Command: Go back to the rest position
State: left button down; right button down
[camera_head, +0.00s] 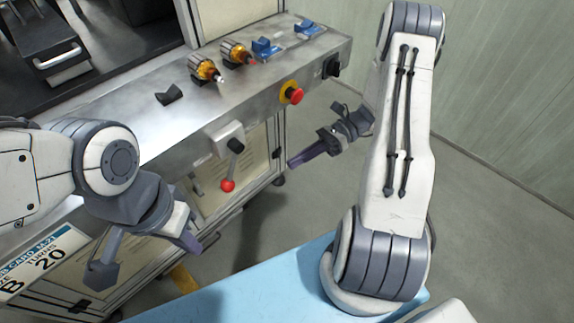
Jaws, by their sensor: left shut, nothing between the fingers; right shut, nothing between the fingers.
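My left gripper (188,242) hangs at the lower left, in front of the machine's front panel and above the light blue surface. It is shut and empty. My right gripper (299,159) is right of the lever, clear of the bench front, and points left. It is shut with nothing in it. Two copper-wound armatures, a nearer one (203,68) and a farther one (235,53), rest on the metal bench top, apart from both grippers.
An empty black V-shaped holder (168,95) and blue fixtures (265,47) sit on the bench. A red stop button (293,95), a black switch (331,67) and a red-knobbed lever (228,184) project from its front. A card (45,258) is at lower left. Floor at right is free.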

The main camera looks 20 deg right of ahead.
dwell(0.5)
